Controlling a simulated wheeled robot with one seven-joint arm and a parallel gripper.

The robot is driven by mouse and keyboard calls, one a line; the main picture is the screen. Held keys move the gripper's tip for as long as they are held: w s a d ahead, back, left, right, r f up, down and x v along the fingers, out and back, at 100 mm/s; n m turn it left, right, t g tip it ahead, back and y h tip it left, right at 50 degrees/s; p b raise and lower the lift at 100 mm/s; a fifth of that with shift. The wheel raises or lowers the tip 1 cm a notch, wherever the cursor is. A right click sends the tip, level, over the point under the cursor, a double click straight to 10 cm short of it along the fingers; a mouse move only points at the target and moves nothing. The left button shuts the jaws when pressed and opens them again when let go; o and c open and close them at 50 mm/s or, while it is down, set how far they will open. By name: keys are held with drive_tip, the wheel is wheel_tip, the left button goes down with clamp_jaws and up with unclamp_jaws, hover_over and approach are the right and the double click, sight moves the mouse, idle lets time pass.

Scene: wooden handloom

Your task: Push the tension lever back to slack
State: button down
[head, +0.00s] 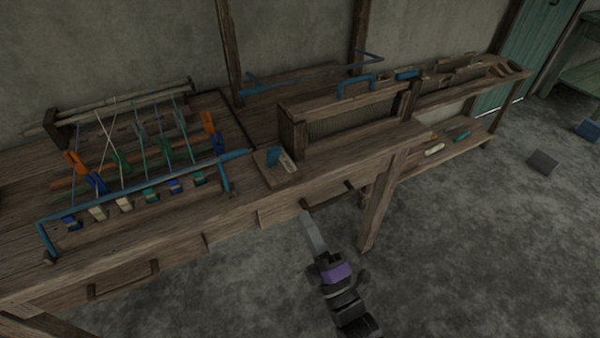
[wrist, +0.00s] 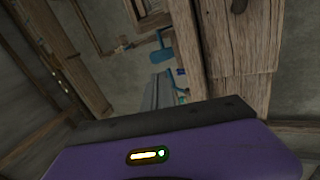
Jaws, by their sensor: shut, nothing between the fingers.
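A short blue upright piece (head: 273,156) stands on a small wooden base with a pale plate, at the front of the bench; it may be the tension lever, but I cannot be sure. A long blue bar (head: 150,182) with bent ends runs along the bench's front left. My gripper (head: 306,216) is shut and empty, in front of the bench's front edge, below and to the right of the blue piece and apart from it. In the wrist view its grey fingers (wrist: 155,92) point ahead past a wooden post, with a blue part (wrist: 161,50) beyond them.
The loom bench (head: 190,220) has drawer handles on its front and a thick leg (head: 382,205) right of my gripper. A wooden frame with a blue handle (head: 357,86) stands behind. Threads with coloured clips (head: 120,160) fill the left.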

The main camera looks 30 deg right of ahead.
sight(275, 155)
drive_tip(key=shift+r+n, duration=0.2)
drive_tip(key=shift+n, duration=0.3)
drive_tip(key=p+x, duration=0.1)
drive_tip(key=x, duration=1.3)
drive_tip(key=shift+r, duration=0.1)
drive_tip(key=shift+r+p, duration=0.15)
drive_tip(key=shift+p, duration=0.2)
